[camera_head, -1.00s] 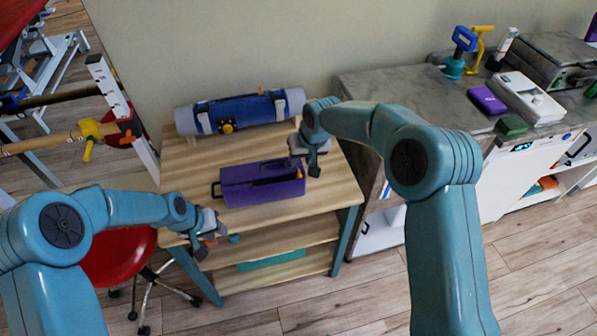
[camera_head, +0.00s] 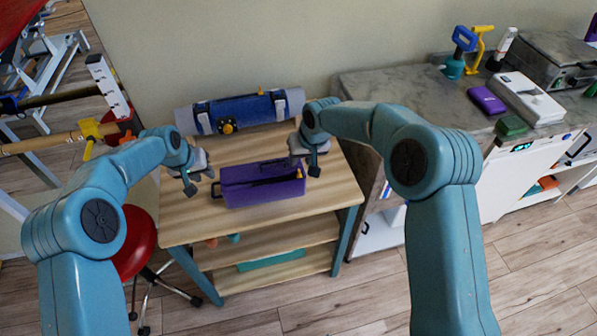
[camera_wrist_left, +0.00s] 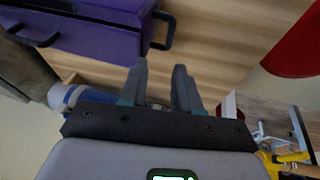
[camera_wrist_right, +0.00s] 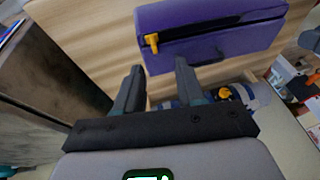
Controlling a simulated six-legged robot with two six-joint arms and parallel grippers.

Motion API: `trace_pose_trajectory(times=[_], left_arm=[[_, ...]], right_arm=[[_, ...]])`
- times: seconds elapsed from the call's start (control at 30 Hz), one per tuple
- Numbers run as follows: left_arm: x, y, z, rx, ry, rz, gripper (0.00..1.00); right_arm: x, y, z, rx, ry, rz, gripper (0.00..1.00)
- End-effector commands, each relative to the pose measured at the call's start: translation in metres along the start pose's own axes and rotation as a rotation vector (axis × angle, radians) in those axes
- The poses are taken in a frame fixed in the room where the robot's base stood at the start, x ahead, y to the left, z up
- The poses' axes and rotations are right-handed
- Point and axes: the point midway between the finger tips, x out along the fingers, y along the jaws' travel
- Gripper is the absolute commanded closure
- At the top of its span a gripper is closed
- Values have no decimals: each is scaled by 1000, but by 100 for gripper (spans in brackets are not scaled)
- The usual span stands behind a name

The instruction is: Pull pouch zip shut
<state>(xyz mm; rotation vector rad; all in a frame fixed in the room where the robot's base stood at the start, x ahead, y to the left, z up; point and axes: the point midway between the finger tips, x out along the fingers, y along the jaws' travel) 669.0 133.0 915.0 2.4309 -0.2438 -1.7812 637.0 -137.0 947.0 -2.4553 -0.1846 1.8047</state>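A purple pouch (camera_head: 240,193) lies on the wooden table (camera_head: 195,225). A dark zip line runs along its top; how far it gapes is unclear. The yellow zip pull (camera_wrist_right: 152,42) is at the pouch's right end, also visible in the head view (camera_head: 298,172). A black handle loop (camera_wrist_left: 163,30) sticks out of the left end. My left gripper (camera_wrist_left: 161,68) is open and empty, raised by that left end, apart from the loop. My right gripper (camera_wrist_right: 158,66) is open and empty by the right end, near the pull but not around it.
A blue and grey roll (camera_head: 245,112) lies behind the pouch at the table's back. A grey counter (camera_head: 405,85) stands to the right with several items. A red stool (camera_head: 135,245) is at the table's left. The table's front strip is clear.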

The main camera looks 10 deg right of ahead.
Motion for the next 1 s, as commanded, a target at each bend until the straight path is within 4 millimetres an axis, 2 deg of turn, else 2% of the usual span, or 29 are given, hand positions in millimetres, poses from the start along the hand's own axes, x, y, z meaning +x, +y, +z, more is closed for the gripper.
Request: trace_pose_trajectory(times=[0.17, 0.5, 1.0], left_arm=[[9, 0, 0, 0, 0, 0, 68], [10, 0, 0, 0, 0, 0, 68], [10, 0, 0, 0, 0, 0, 68]], right_arm=[[0, 0, 0, 0, 0, 0, 62], [1, 0, 0, 0, 0, 0, 62], [26, 4, 8, 0, -1, 1, 62]])
